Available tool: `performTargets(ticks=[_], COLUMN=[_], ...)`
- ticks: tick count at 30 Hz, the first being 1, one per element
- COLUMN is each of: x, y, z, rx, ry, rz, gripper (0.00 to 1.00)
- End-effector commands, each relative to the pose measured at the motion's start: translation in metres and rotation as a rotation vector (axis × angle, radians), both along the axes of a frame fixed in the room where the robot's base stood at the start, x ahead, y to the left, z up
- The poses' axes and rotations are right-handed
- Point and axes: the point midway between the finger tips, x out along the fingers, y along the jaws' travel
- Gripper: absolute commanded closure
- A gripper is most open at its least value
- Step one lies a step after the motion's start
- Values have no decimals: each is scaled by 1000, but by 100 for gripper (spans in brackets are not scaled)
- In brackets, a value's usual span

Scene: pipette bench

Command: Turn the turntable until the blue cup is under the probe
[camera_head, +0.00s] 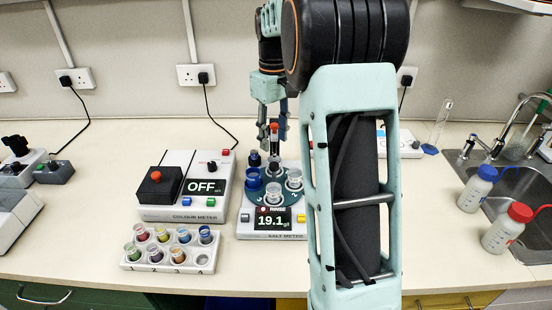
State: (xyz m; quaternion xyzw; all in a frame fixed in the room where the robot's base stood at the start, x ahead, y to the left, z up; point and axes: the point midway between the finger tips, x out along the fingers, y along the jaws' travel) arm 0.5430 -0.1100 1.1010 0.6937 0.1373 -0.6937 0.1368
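The salt meter (244,229) stands on the bench in the middle, its display reading 19.1. A dark teal turntable (257,200) on top of it carries several cups. A blue-looking cup (253,180) is on its left side; a clear-walled cup (274,194) is at the front and another (295,180) at the right. A red-topped upright part (274,130), perhaps the probe, stands at the back; its lower end is hard to make out. My gripper (274,122) points down there, fingers apart. Whether it touches anything is unclear. My arm hides the meter's right side.
A colour meter (155,212) reading OFF stands close at left. A rack (128,264) of several coloured cups is in front of it. Wash bottles (475,190) and a sink (470,165) are at right. Bare bench lies at far left front.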

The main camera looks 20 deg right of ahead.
Motion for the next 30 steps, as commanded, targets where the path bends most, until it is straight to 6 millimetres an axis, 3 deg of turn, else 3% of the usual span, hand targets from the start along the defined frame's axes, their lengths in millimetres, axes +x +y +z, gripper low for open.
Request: performTargets(ticks=[6,12,25,30], x=[-1,0,0,0], y=[0,0,0,0], z=[-44,-73,-84,-83], rx=[0,-1,-1,-1], ry=[4,2,0,0], rz=[-1,-1,-1,-1], gripper=[62,62,62,79])
